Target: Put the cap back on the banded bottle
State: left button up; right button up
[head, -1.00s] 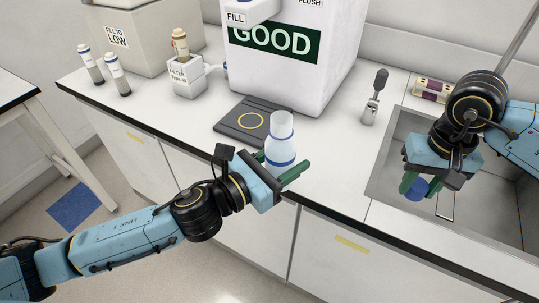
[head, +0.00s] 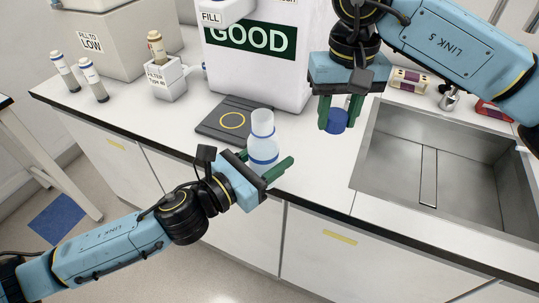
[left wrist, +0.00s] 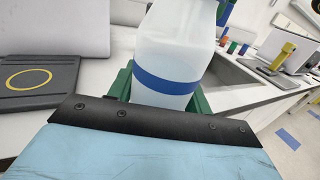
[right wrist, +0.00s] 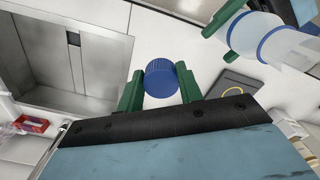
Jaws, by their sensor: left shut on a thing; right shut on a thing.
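The banded bottle (head: 262,137) is translucent white with a blue band and an open top. It stands upright near the counter's front edge, and my left gripper (head: 268,168) is shut on it. It also shows in the left wrist view (left wrist: 170,55), with green fingers on both sides. The blue cap (head: 337,120) is in my right gripper (head: 338,112), which is shut on it and holds it above the counter, to the right of the bottle and apart from it. The cap's ridged side shows between the green fingers in the right wrist view (right wrist: 161,78).
A dark pad with a yellow ring (head: 233,120) lies left of the bottle. A large white container marked GOOD (head: 255,65) stands behind. The sink (head: 400,165) is at the right. A filter holder (head: 166,84) and two capped tubes (head: 94,82) stand at the left.

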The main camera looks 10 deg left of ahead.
aim_at(264, 118)
jog(key=s+a+r+n, duration=0.1)
jog(key=a+r, duration=0.2)
jog(key=a, duration=0.1)
jog(key=s+a+r+n, duration=0.1)
jog(key=s+a+r, duration=0.1)
jog(key=a+r, duration=0.1)
jog(key=s+a+r, duration=0.1)
jog(key=a+r, duration=0.2)
jog(key=a, duration=0.2)
jog(key=shift+s+a+r+n, duration=0.1)
jog(key=shift+s+r+n, duration=0.05)
jog(key=shift+r+n, duration=0.2)
jog(key=shift+f, duration=0.1)
jog(key=shift+f, duration=2)
jog(key=shift+s, duration=0.1)
jog(key=shift+f, duration=0.85)
jog(key=shift+f, duration=0.55)
